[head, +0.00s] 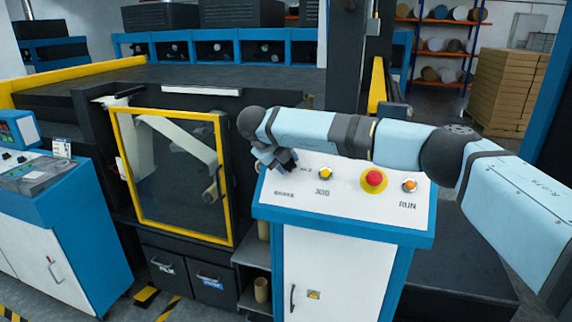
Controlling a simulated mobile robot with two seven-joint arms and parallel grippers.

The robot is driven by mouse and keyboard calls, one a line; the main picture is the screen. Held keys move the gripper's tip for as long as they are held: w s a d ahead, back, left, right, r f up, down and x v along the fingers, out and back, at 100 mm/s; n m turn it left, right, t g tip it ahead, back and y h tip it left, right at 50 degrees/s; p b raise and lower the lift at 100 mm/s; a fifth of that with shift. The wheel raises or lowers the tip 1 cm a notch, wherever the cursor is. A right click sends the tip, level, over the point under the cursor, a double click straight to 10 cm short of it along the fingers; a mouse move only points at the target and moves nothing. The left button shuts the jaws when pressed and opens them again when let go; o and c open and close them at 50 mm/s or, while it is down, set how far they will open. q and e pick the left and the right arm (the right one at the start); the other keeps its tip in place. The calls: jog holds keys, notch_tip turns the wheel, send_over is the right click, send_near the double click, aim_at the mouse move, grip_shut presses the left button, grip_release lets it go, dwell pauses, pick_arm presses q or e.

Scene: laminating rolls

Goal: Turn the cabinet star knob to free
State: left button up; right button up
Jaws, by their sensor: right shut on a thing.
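The cabinet (335,265) is white with blue edges and has a sloped control panel (345,205) on top. My right gripper (287,166) is at the left end of this panel, reached by my pale blue arm from the right. It is shut on the star knob, which the dark fingers and wrist hide, so I cannot tell which way the knob points. A small label sits on the panel just below the gripper. My left gripper is not in view.
Right of my gripper, the panel carries a yellow JOG button (325,174), a red emergency stop (374,177) and an orange RUN button (409,186). My forearm passes above them. A yellow-framed door (228,190) stands close on the left.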

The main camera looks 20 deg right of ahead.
jog(key=n, duration=0.2)
jog(key=n+t+h+b, duration=0.1)
jog(key=n, duration=0.2)
jog(key=shift+a+f+h, duration=0.15)
jog(key=shift+h, duration=0.15)
jog(key=n, duration=0.2)
jog(key=n+t, duration=0.1)
jog(key=n, duration=0.2)
jog(key=shift+s+f+h, duration=0.15)
jog(key=shift+h, duration=0.25)
jog(key=n+t+b, duration=0.1)
jog(key=n+t, duration=0.1)
jog(key=n, duration=0.2)
jog(key=shift+s+f+n, duration=0.1)
jog(key=shift+s+n, duration=0.05)
jog(key=shift+n, duration=0.15)
jog(key=shift+s+n+t, duration=0.15)
jog(key=shift+n+t, duration=0.65)
jog(key=shift+n, duration=1.4)
jog(key=o, duration=0.9)
